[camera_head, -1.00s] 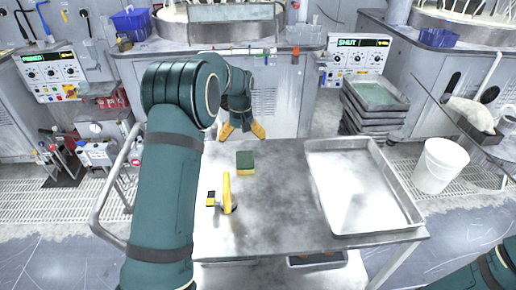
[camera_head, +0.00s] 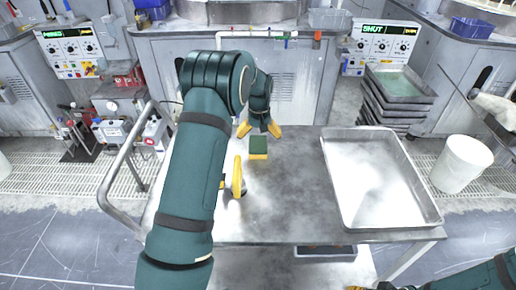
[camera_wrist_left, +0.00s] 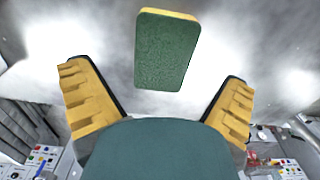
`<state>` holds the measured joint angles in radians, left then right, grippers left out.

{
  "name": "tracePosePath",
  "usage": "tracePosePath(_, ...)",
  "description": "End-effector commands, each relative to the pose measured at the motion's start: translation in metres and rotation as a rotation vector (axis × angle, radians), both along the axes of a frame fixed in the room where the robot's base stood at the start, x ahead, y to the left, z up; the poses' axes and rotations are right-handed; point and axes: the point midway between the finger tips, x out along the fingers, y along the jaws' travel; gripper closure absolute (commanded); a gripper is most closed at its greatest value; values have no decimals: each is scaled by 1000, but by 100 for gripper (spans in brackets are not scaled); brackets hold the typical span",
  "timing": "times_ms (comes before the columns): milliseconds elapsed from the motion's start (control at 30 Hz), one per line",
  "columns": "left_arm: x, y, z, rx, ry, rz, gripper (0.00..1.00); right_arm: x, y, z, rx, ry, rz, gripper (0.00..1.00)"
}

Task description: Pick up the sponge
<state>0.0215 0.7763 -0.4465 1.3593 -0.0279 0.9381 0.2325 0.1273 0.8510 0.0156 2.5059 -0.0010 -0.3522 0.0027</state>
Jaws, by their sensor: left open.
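The sponge (camera_head: 258,146), green on top with a yellow layer below, lies flat on the metal table (camera_head: 290,205) near its far edge. My left gripper (camera_head: 259,130) is open, with its yellow fingers spread just beyond the sponge. In the left wrist view the sponge (camera_wrist_left: 167,50) shows between and ahead of the two fingers, slightly tilted in the picture, with clear gaps on both sides. Nothing is between the jaws. Only a yellow tip and dark part of my right gripper (camera_head: 368,287) show at the bottom edge, cut off by the frame.
A yellow-handled tool (camera_head: 238,178) stands on the table nearer me, partly behind my left arm. A shallow metal tray (camera_head: 434,215) fills the table's right side. A white bucket (camera_head: 461,164) stands on the floor to the right. The table's middle is clear.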

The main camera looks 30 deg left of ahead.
Motion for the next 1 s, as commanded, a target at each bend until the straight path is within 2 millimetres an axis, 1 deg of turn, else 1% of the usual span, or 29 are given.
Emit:
tracePosePath(33, 0, 1, -8, 1, 3, 1, 0, 0, 0, -3, 0, -1, 0, 66)
tracePosePath(200, 1, 6, -33, -1, 4, 1, 0, 2, 0, -11, -1, -5, -1, 66)
tracePosePath(300, 1, 5, -44, -1, 3, 0, 0, 2, 0, -13, -1, -6, -1, 66)
tracePosePath(533, 1, 5, -46, -1, 1, 0, 0, 3, 0, -12, -1, -6, -1, 66)
tracePosePath(567, 1, 5, -46, -1, 1, 0, 4, 3, 0, -12, -1, -6, -1, 66)
tracePosePath(600, 1, 5, -46, -1, 1, 0, 18, 3, 0, -12, -1, -7, -2, 66)
tracePosePath(700, 1, 5, -46, -1, 1, 0, 42, 3, 0, -12, -1, -6, -1, 66)
tracePosePath(1000, 1, 5, -46, -1, 1, 0, 43, 2, 0, -13, -1, -6, -1, 66)
